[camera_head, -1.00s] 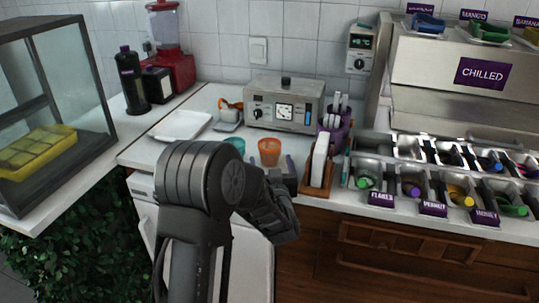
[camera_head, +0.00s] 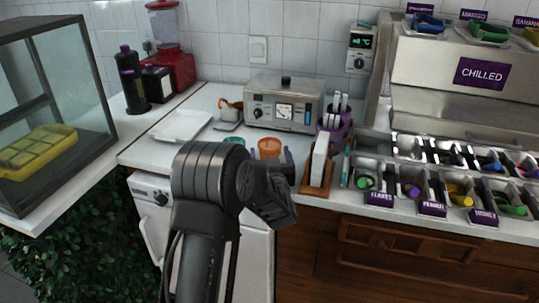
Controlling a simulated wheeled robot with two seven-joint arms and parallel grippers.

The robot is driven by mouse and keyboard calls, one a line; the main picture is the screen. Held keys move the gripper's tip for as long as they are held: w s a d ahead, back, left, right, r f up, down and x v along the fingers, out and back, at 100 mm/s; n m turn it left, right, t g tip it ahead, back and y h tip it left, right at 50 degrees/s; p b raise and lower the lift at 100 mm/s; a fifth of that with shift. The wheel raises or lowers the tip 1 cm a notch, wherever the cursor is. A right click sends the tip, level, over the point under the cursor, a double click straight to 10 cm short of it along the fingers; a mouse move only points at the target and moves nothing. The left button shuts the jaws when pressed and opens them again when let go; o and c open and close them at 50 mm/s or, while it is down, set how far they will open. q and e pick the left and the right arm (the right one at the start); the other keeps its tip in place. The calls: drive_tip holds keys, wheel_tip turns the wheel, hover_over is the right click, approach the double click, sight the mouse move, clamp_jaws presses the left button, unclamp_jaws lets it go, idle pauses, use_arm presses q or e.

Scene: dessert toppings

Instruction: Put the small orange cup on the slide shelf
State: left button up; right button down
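The small orange cup (camera_head: 269,145) stands on the white counter in front of the metal toaster-like machine, and its lower part is hidden. My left gripper (camera_head: 271,157) reaches in from the front, with a finger showing on either side of the cup. The fingers look apart, and I cannot tell whether they touch the cup. A teal cup (camera_head: 235,142) stands just left of it, partly hidden by my arm. I cannot make out for sure which surface is the slide shelf. My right gripper is out of view.
A wooden holder with a white upright piece (camera_head: 319,160) and a purple utensil holder (camera_head: 335,127) stand close right. Metal topping bins (camera_head: 368,176) lie further right. A white plate (camera_head: 181,126) lies left. A glass case (camera_head: 60,100) with a yellow tray stands far left.

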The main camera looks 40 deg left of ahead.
use_arm(q)
drive_tip(key=c, duration=1.4)
wheel_tip(320, 180, up, 10)
drive_tip(key=shift+p, duration=0.3)
